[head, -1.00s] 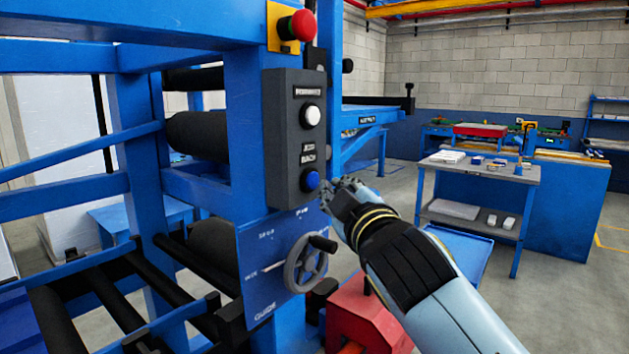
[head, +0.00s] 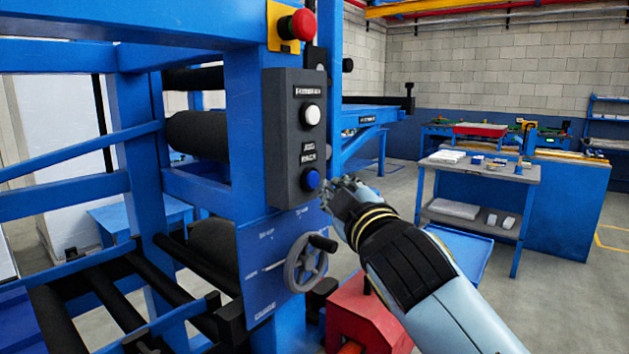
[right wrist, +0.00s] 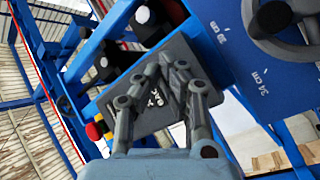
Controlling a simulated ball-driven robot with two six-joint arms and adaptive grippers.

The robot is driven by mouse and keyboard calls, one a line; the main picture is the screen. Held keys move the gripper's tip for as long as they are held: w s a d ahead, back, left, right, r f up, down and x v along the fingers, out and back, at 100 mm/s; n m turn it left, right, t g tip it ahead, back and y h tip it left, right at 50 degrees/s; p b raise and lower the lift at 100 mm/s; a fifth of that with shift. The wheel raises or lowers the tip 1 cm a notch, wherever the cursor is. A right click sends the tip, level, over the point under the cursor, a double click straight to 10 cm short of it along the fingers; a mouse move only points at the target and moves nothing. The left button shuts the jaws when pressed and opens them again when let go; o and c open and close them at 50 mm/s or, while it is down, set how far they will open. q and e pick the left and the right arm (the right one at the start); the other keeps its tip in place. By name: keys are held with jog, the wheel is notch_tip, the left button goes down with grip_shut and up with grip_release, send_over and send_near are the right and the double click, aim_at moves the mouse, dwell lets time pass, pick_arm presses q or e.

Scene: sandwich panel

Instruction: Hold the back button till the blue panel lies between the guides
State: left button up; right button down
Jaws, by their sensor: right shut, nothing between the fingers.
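The control box (head: 283,140) is a dark grey box on the blue machine post. Its lower blue button (head: 312,180) sits under a label that seems to read jog back. A white button (head: 312,115) is above it. My right gripper (head: 328,186) is shut and empty, its fingertips right beside the blue button. I cannot tell whether they touch it. In the right wrist view my right gripper (right wrist: 168,66) is in front of the box face (right wrist: 150,115), and the blue button is hidden. I cannot make out a blue panel between the guides. My left gripper is not in view.
A red emergency knob (head: 303,24) is above the box. A handwheel (head: 306,263) with a scale plate juts out below it. Black rollers (head: 198,135) lie inside the frame on the left.

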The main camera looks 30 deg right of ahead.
jog(key=shift+w, duration=0.1)
jog(key=shift+w+a, duration=0.2)
jog(key=shift+w, duration=0.1)
jog(key=shift+w+a, duration=0.15)
jog(key=shift+w, duration=0.25)
dwell(1.6)
dwell(4.7)
jog(key=shift+s+d, duration=0.3)
jog(key=shift+s, duration=0.45)
